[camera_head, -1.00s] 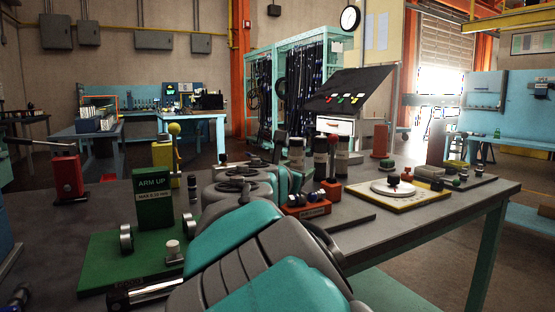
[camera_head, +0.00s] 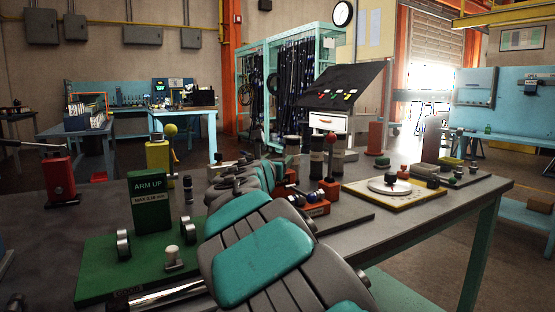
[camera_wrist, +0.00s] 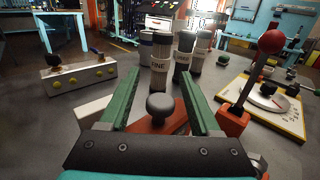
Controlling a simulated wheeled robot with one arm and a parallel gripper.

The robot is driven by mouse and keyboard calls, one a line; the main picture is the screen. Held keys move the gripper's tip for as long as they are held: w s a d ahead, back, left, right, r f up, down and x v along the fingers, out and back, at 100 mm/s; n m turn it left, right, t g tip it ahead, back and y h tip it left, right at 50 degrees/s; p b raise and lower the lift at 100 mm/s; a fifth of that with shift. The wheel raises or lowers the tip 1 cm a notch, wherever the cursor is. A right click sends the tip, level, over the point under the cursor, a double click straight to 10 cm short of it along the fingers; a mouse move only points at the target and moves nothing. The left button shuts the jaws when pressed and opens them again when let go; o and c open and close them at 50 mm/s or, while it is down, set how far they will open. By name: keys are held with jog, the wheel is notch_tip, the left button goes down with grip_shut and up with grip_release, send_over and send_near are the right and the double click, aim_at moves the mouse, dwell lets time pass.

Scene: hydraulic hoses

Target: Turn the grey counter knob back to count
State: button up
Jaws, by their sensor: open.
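A grey round-topped knob (camera_wrist: 160,106) stands on an orange-red base (camera_wrist: 150,125) in the wrist view. I see no readable marking on it, so its setting cannot be told. My gripper (camera_wrist: 160,76) is open, with green fingers on either side of the knob in the picture. The knob appears apart from both fingers, and nothing is held. In the head view my arm hides most of the gripper. An orange box (camera_head: 317,210) with dark parts stands just right of it, under a lever with a red ball (camera_head: 331,168).
Several dark canisters with pale labels (camera_wrist: 160,62) stand just beyond the fingertips. The red-ball lever (camera_wrist: 272,42) rises close on the right, before a yellow plate with a white dial (camera_wrist: 265,97). A block with yellow buttons (camera_wrist: 78,79) lies left. A green "ARM UP" stand (camera_head: 150,200) is on the bench.

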jog(key=shift+w, duration=0.1)
grip_shut()
dwell(0.6)
